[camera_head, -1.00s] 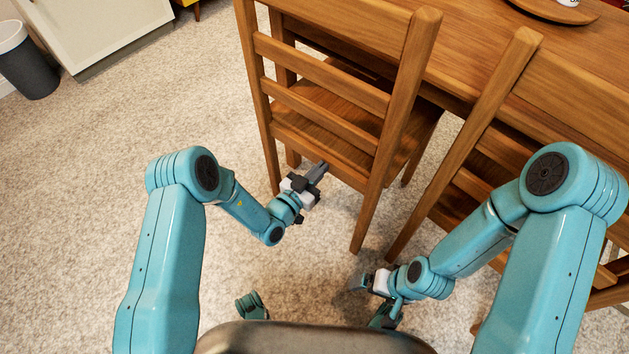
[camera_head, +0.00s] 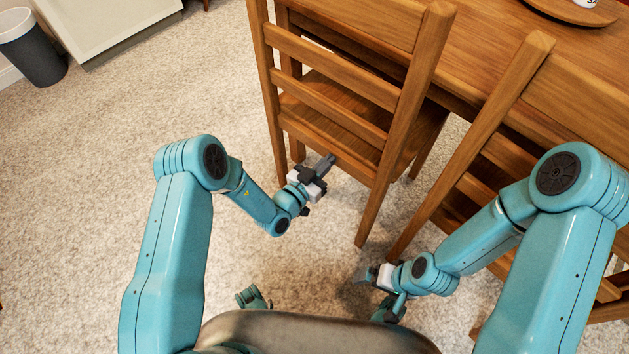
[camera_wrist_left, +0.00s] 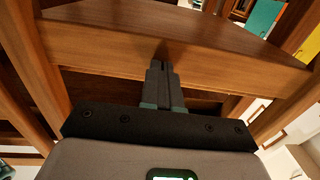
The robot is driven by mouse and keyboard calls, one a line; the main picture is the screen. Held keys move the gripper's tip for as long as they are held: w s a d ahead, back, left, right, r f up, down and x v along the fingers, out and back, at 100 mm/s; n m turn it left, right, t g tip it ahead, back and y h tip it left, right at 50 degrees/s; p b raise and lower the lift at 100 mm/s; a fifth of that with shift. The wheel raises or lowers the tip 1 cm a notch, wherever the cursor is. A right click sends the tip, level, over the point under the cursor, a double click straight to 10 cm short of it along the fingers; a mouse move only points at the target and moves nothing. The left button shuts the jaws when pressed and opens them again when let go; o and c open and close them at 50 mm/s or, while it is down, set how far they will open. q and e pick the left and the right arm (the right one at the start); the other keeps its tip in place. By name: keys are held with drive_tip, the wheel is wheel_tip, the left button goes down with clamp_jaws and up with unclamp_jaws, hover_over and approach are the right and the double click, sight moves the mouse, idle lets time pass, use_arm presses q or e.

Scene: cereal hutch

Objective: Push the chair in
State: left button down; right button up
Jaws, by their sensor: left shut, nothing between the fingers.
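The wooden chair (camera_head: 335,72) with a slatted back stands in front of the table, its back towards me and its seat (camera_head: 345,105) partly at the table's edge. My left gripper (camera_head: 329,161) is shut and empty, low behind the chair at the height of the seat's rear rail. In the left wrist view its closed fingers (camera_wrist_left: 162,70) point at the rail (camera_wrist_left: 100,52) and look to be touching or very near it. My right gripper (camera_head: 366,275) is low near the floor, in front of a second chair; its fingers are too small to read.
The wooden table (camera_head: 500,45) fills the upper right, with a round tray (camera_head: 565,10) on it. A second wooden chair (camera_head: 490,130) stands close on the right, partly behind my right arm. A dark bin (camera_head: 38,55) and a white cabinet (camera_head: 110,25) stand far left. Carpet at left is clear.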

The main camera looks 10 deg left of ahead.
use_arm(q)
drive_tip(key=p+v, duration=0.3)
drive_tip(key=v, duration=0.7)
drive_tip(key=shift+p, duration=0.4)
drive_tip(key=shift+r, duration=0.15)
